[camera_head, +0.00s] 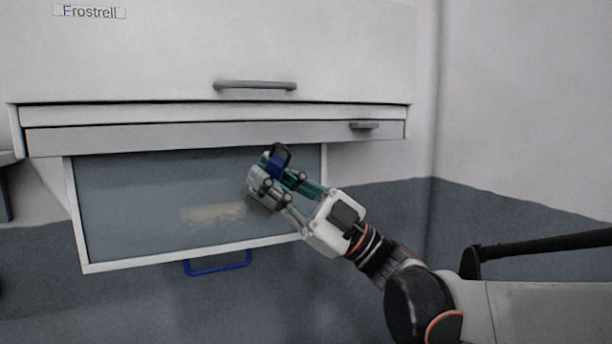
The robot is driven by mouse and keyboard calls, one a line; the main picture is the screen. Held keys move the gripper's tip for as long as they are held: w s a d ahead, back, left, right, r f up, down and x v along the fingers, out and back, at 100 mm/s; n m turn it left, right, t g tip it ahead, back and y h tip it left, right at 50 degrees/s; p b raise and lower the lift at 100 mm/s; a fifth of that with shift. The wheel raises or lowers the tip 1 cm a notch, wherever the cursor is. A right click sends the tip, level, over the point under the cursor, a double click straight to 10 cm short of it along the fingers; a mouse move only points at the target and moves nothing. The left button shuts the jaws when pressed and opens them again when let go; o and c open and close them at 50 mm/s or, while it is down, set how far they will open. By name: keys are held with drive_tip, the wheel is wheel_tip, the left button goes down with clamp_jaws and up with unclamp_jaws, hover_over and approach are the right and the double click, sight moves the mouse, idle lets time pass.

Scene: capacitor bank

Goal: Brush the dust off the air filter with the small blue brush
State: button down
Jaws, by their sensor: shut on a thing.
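The air filter (130,210) is a grey panel in a white frame that hangs below the cabinet, with a blue handle (218,268) at its lower edge. A tan patch of dust (212,214) lies on the panel, right of its middle. My gripper (268,180) is in front of the filter's right part, up and to the right of the dust. It is shut on the small blue brush (276,164), whose blue part shows between the fingers. The fingers hide most of the brush. I cannot tell whether the bristles touch the filter.
A white cabinet (180,50) labelled Frostrell, with a grey bar handle (256,86), fills the top. A narrow drawer front (200,136) with a small handle (364,125) sits above the filter. The wall and floor to the right are clear apart from my arm.

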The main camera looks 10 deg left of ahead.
drive_tip(key=shift+s+a, duration=0.1)
drive_tip(key=shift+a, duration=0.1)
drive_tip(key=shift+s+a, duration=0.4)
drive_tip(key=shift+a, duration=0.25)
drive_tip(key=shift+s+a, duration=0.4)
drive_tip(key=shift+a, duration=0.2)
drive_tip(key=shift+s+a, duration=0.4)
drive_tip(key=shift+a, duration=0.25)
drive_tip(key=shift+s+a, duration=0.35)
drive_tip(key=shift+a, duration=0.3)
drive_tip(key=shift+s+a, duration=0.1)
drive_tip(key=shift+s+a, duration=0.85)
drive_tip(key=shift+a, duration=0.3)
drive_tip(key=shift+s, duration=0.1)
